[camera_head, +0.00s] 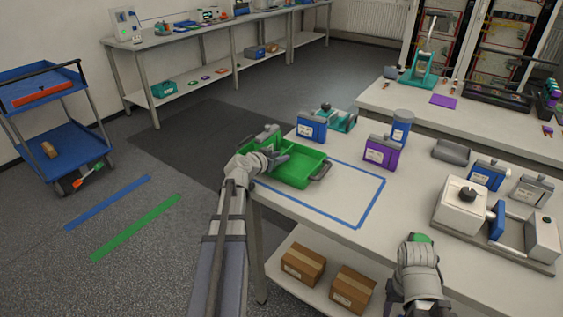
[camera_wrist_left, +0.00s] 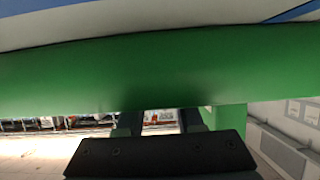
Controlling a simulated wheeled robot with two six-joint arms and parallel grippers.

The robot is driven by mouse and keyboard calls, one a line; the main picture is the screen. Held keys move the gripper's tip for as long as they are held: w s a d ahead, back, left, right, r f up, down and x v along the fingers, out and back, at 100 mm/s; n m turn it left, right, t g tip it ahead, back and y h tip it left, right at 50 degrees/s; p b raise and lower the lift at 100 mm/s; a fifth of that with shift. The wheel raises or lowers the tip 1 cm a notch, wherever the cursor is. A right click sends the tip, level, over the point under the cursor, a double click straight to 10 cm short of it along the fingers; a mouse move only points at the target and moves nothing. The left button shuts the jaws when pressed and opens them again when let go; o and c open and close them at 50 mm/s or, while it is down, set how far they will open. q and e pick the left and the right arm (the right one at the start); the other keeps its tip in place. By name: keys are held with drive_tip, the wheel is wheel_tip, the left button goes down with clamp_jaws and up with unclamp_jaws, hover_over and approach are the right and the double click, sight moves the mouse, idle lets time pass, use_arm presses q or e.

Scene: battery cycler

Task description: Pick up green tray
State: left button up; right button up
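The green tray (camera_head: 298,168) sits on the near white table at its left end, beside a blue taped outline. A dark handle (camera_head: 322,171) shows on its right side; its left side is partly hidden by my left gripper. My left gripper (camera_head: 279,159) is at the tray's left edge. In the left wrist view the tray's green wall (camera_wrist_left: 120,75) spans the picture close up, and the two dark fingers of the left gripper (camera_wrist_left: 160,122) stand apart with a gap between them. My right gripper (camera_head: 420,241) is low at the table's front edge; its fingers are hidden.
A blue pack (camera_head: 311,127) stands behind the tray, and a purple pack (camera_head: 380,152) and blue cylinder (camera_head: 401,126) stand to its right. A white vise-like device (camera_head: 463,205) is at the right. Cardboard boxes (camera_head: 303,263) lie below.

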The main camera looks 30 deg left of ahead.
use_arm(q)
clamp_jaws()
idle(1.2)
